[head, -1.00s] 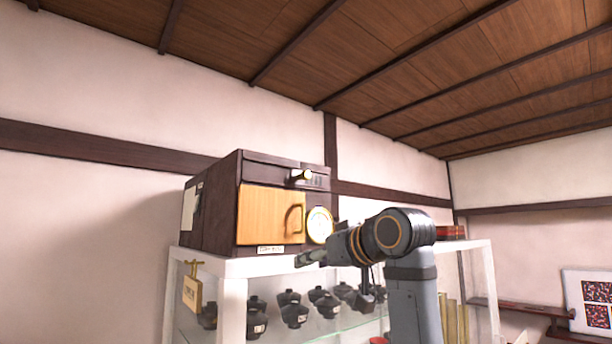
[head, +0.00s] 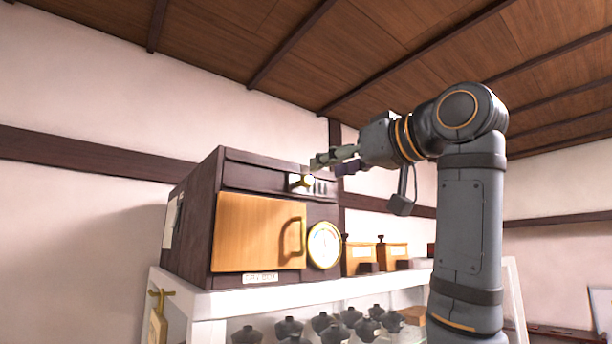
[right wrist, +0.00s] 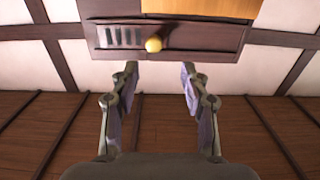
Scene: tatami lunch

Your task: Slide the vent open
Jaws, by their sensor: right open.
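The vent (head: 320,187) is a row of dark slots in the upper front panel of a dark wooden box (head: 188,235). A pale yellow round knob (head: 308,180) sits at the left end of the visible slots. In the right wrist view, which is upside down, the knob (right wrist: 153,44) is right of the slots (right wrist: 120,37). My right gripper (head: 335,160) is open and empty, close to the knob. In the wrist view its fingertips (right wrist: 159,70) are on either side of the knob's line, with the knob just beyond them. My left gripper is out of view.
Below the vent are an orange wooden door (head: 258,230) with a curved handle and a round dial (head: 324,245). The box stands on a white glass case (head: 200,302) holding several dark lidded bowls. Small orange boxes (head: 358,258) stand to the right.

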